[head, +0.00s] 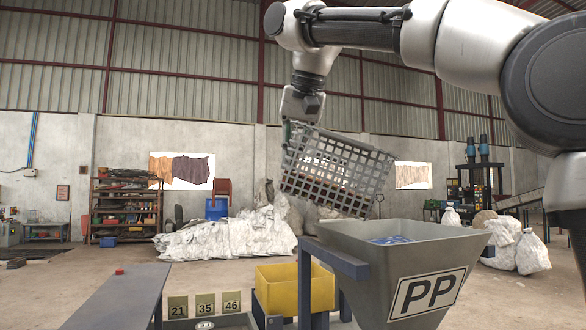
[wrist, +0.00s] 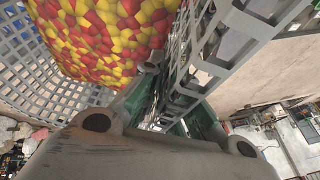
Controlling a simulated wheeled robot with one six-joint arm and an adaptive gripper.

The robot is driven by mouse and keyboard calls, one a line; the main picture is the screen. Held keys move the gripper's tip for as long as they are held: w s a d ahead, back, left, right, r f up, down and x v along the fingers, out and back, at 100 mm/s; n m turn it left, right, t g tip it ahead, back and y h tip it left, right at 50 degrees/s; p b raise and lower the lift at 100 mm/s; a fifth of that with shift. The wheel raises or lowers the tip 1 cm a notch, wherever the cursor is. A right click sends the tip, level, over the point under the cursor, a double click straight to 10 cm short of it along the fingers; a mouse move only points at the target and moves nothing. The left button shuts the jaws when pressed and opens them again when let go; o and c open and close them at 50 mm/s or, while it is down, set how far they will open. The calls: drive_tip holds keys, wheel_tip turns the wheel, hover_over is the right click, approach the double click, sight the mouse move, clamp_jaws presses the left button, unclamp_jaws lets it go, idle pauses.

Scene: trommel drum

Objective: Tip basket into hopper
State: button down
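A grey lattice basket (head: 335,172) hangs from my gripper (head: 291,122), tilted, its right end lower, above and slightly left of the grey hopper (head: 435,245) marked PP. In the wrist view the basket's wall (wrist: 240,52) runs between my gripper's fingers (wrist: 178,112), which are closed on it; green shows at the fingers. Red and yellow pieces (wrist: 105,35) fill much of the basket beside the gripped wall. Some blue material (head: 391,240) shows inside the hopper's mouth. The hopper's bottom is out of view.
A yellow bin (head: 293,290) stands left of the hopper, behind a blue frame post (head: 305,285). A grey bench (head: 118,298) with a small red object (head: 119,271) is at left, and number plates 21, 35, 46 (head: 205,304) stand beside it. White sacks (head: 228,236) lie farther back.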

drive_tip(key=r+y, duration=0.2)
drive_tip(key=shift+d+r+m, duration=0.3)
drive_tip(key=shift+d+r, duration=0.05)
drive_tip(key=shift+d, duration=0.05)
drive_tip(key=d+r+m+t+y, duration=0.1)
drive_tip(key=d+m+t+y, duration=0.1)
drive_tip(key=d+y, duration=0.5)
drive_tip(key=s+d+r+m+t+y, duration=0.1)
drive_tip(key=d+m+t+y, duration=0.1)
drive_tip(key=d+y, duration=0.4)
drive_tip(key=shift+s+d+r+t+y, duration=0.2)
drive_tip(key=shift+d+r+t+y, duration=0.15)
drive_tip(key=shift+d, duration=1.95)
drive_tip(key=shift+d+m, duration=0.1)
drive_tip(key=shift+m, duration=0.2)
drive_tip(key=shift+d+f+m+t+y, duration=0.15)
drive_tip(key=shift+d+m+t+y, duration=0.35)
drive_tip(key=shift+d, duration=0.75)
